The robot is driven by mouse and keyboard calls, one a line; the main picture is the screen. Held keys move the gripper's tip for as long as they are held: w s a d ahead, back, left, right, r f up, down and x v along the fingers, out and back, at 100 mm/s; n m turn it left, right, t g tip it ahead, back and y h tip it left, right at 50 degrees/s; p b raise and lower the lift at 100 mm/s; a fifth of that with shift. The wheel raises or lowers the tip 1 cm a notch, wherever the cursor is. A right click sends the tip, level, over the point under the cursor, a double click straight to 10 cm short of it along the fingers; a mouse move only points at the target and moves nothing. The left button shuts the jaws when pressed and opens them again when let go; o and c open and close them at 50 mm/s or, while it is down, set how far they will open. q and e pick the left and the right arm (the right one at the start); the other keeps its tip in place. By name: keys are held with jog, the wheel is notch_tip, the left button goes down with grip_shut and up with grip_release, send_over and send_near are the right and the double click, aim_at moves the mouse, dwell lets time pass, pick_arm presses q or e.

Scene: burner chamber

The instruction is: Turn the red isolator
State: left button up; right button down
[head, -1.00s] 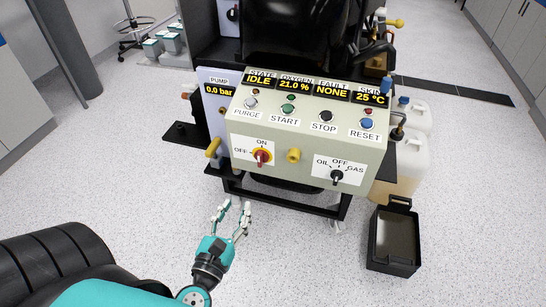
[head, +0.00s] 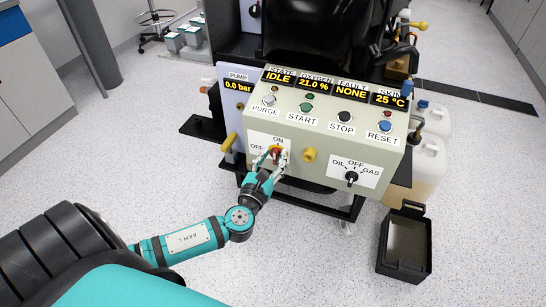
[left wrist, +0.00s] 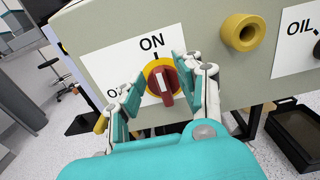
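The red isolator (left wrist: 161,86) is a red handle on a round yellow plate, on the front of the cream control panel (head: 328,160). In the left wrist view its handle stands close to upright, with the ON label (left wrist: 152,42) above it. The OFF label is partly hidden behind a finger. My left gripper (head: 275,155) is at the isolator. In the left wrist view its two fingers (left wrist: 158,80) are apart, one on each side of the handle, with gaps visible. The right gripper is not in view.
To the right on the panel are a yellow ring (head: 310,155) and the black OIL/OFF/GAS selector (head: 351,177). Several push buttons and displays sit above. A yellow lever (head: 228,142) is at the panel's left. A black bin (head: 403,243) stands on the floor at right.

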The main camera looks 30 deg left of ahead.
pick_arm(q)
jog(key=shift+w, duration=0.15)
jog(key=shift+c, duration=0.4)
grip_shut()
